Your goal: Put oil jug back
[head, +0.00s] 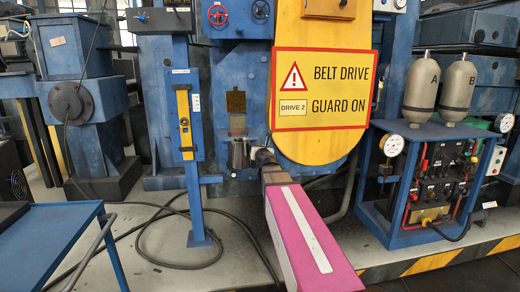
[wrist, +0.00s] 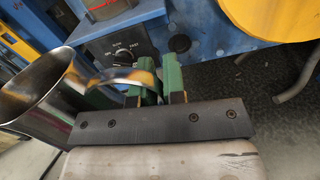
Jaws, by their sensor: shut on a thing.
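The oil jug (wrist: 30,95) is a shiny metal vessel with a wide open mouth, at the left of the wrist view. Its curved handle (wrist: 100,82) runs into my gripper (wrist: 157,85), whose green fingers are shut on it. In the head view the jug (head: 238,154) is a small grey cylinder in front of the blue machine, just left of my gripper (head: 262,156). The fingers are too small to make out there. I cannot tell whether the jug's base touches anything.
A blue post with a yellow-faced panel (head: 185,122) stands left of the jug. The yellow belt guard (head: 325,145) is close on the right. A blue gauge stand (head: 425,185) is further right. A blue cart (head: 50,245) is at lower left; cables (head: 165,262) lie on the floor.

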